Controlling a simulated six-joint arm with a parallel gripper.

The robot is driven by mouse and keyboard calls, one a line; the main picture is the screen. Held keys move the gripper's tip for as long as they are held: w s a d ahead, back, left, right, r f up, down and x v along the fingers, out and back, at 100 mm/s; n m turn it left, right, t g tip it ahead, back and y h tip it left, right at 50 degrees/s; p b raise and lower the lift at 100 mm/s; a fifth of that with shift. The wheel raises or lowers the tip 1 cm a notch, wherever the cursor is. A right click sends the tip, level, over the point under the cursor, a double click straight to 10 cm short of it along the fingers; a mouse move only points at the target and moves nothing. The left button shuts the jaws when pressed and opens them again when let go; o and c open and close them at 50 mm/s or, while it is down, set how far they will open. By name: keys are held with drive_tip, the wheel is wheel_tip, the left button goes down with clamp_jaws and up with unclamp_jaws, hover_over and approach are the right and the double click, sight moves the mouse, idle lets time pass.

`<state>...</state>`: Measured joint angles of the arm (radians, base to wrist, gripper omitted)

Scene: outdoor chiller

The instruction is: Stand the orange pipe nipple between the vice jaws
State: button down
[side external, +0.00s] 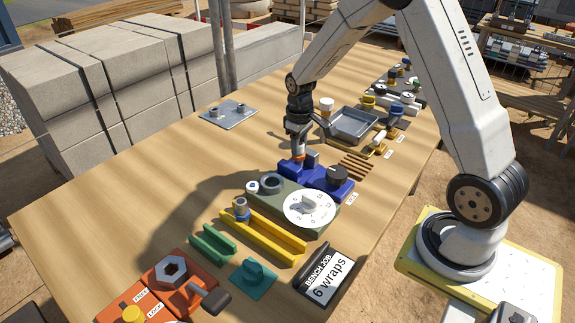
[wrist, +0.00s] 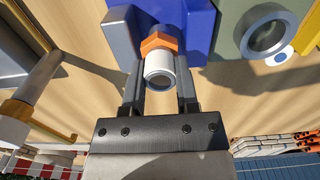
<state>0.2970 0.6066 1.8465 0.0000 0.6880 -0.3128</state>
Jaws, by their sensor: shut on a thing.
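The orange pipe nipple (wrist: 160,43) has an orange hex collar and a pale round end with an open bore. In the wrist view it is between the two dark fingers of my gripper (wrist: 160,80), which is shut on it. The blue vice (wrist: 188,18) lies just beyond it, with a grey jaw block (wrist: 121,35) at the nipple's left. In the side view my gripper (side external: 298,150) points down over the left part of the vice (side external: 337,188). The nipple (side external: 298,157) looks upright there. Its lower end is hidden, so I cannot tell whether it touches the vice floor.
A green block with a white dial (side external: 309,208) stands close in front of the vice. Yellow channel (side external: 262,238) and orange blocks (side external: 180,290) are nearer the camera. A grey tray (side external: 353,124) stands behind. The table's left side is clear around a metal plate (side external: 229,115).

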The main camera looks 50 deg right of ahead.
drive_tip(key=shift+f, duration=0.75)
unclamp_jaws()
idle(0.4)
drive_tip(key=shift+r, duration=3.5)
wheel_tip(320, 180, up, 8)
drive_tip(key=shift+f, duration=0.1)
